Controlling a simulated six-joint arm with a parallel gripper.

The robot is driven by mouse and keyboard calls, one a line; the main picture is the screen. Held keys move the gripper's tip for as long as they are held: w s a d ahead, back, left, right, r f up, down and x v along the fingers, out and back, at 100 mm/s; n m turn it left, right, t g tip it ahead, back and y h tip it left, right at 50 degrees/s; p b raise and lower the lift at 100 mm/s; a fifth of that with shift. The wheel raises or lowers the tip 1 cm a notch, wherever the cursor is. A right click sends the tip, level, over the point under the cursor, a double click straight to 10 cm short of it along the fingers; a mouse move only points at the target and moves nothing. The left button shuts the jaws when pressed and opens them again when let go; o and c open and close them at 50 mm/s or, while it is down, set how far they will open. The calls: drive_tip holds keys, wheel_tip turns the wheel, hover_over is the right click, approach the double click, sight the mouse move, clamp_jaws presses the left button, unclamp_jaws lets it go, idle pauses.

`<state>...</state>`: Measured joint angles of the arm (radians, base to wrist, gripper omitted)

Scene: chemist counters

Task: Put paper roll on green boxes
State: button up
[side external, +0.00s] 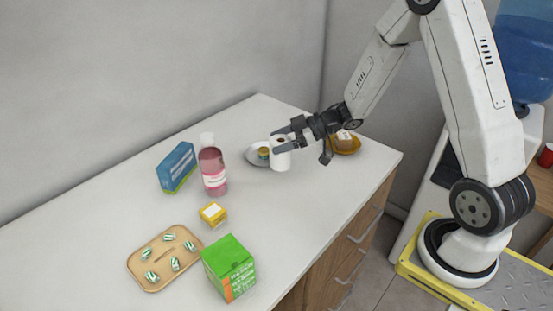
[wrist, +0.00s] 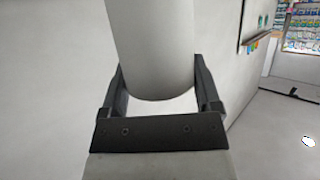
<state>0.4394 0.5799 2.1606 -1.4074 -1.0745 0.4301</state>
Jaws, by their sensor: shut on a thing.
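The white paper roll (side external: 281,160) is upright between the fingers of my gripper (side external: 283,142) at the far part of the counter. In the wrist view the roll (wrist: 152,45) fills the space between the dark fingers of my gripper (wrist: 155,85), which is shut on it. I cannot tell whether the roll's bottom touches the counter. A green box (side external: 229,268) with orange and white print stands at the counter's near edge, far from my gripper. Its green top is bare.
A tan tray (side external: 143,271) holds several small packets. A silver dish (side external: 253,153) and an orange dish (side external: 348,147) flank my gripper.

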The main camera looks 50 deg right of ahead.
drive_tip(key=s+a+r+n+g+y, duration=0.1)
drive_tip(key=s+a+r+n+g, duration=0.2)
drive_tip(key=a, duration=0.6)
drive_tip(key=s+a+r+n+g+y, duration=0.2)
drive_tip(key=s+a+r+n+g, duration=0.15)
drive_tip(key=a, duration=0.65)
drive_tip(key=s+a+r+n+g+y, duration=0.1)
drive_tip(key=s+a+r+n+g, duration=0.2)
drive_tip(key=a, duration=0.6)
hover_over(226, 255)
drive_tip(key=shift+m, duration=0.25)
drive_tip(key=shift+f, duration=2.8)
drive_tip(key=shift+f, duration=1.75)
drive_tip(key=shift+f, duration=0.1)
drive_tip(key=o, duration=1.1)
